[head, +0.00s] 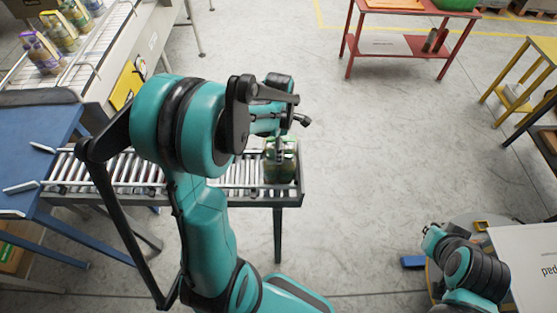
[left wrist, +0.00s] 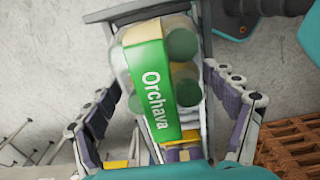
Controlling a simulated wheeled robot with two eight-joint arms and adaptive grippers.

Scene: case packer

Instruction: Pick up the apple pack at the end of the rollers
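The apple pack (head: 282,172) stands at the right end of the rollers (head: 233,178) in the head view. In the left wrist view the pack (left wrist: 155,88) fills the middle, with a green label reading "Orchava" and round green shapes beside it. My left gripper (head: 281,143) is over the pack, and its fingers (left wrist: 161,74) lie one on each side of it. The fingertips are close to the pack's sides; I cannot tell whether they press on it. In the head view my arm hides part of the rollers. My right gripper cannot be made out; only part of my right arm shows, bottom right.
A blue table (head: 40,130) adjoins the left end of the rollers. Other packs (head: 42,55) stand on a conveyor at the upper left. A red table (head: 405,45) stands at the back. The floor right of the rollers is clear. A brown grid (left wrist: 290,150) shows in the left wrist view.

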